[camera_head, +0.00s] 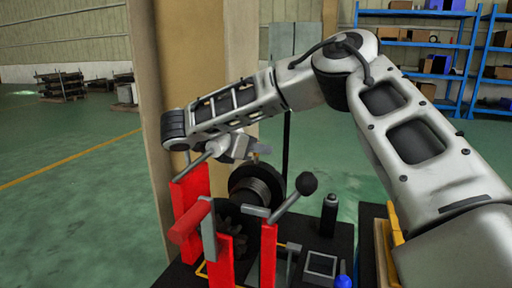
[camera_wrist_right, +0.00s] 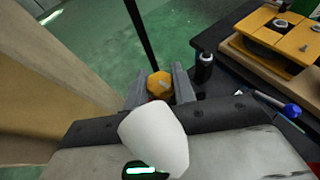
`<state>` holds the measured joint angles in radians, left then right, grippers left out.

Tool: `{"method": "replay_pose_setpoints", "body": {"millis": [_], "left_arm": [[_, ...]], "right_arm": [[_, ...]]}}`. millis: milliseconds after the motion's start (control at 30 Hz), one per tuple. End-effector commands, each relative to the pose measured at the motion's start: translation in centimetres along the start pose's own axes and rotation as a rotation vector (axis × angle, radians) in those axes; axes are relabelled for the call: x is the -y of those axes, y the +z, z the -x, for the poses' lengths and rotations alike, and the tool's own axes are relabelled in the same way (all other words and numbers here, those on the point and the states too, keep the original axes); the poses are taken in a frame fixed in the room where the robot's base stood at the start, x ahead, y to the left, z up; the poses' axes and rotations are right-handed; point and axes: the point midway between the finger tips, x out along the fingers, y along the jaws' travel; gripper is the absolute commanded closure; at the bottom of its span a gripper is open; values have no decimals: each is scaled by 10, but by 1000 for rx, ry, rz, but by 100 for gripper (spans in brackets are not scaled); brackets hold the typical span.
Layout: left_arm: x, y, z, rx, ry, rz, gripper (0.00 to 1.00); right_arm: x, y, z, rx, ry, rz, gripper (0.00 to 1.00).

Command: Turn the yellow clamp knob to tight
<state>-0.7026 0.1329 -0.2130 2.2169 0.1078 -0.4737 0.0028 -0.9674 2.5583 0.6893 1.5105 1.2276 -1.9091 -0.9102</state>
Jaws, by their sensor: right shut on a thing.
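The yellow clamp knob (camera_wrist_right: 158,82) sits between the two grey fingers of my right gripper (camera_wrist_right: 159,91) in the right wrist view. The gripper is shut on it, and a pale bar mark shows on the knob's face. In the head view my right gripper (camera_head: 244,149) is above the red crane stand (camera_head: 191,194), and only a small orange-yellow bit shows by the fingertips. The knob's mounting is mostly hidden, and I cannot tell how far it is turned. My left gripper is not in view.
A black ribbed drum (camera_head: 254,189), a lever with a black ball (camera_head: 306,183) and a red handle (camera_head: 191,220) crowd the space below the gripper. A tan pillar (camera_head: 155,70) stands close behind. A black bottle (camera_head: 329,214) stands to the right on the dark bench.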

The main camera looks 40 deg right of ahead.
Motion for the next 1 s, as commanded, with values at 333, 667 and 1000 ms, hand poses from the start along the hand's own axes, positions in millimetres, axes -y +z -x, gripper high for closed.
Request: {"method": "replay_pose_setpoints", "body": {"millis": [333,667,1000], "left_arm": [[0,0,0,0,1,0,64],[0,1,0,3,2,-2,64],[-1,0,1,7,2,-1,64]], "right_arm": [[0,3,0,7,-33,-20,96],[0,4,0,8,-32,-21,52],[1,6,0,5,-34,-19,52]]}}
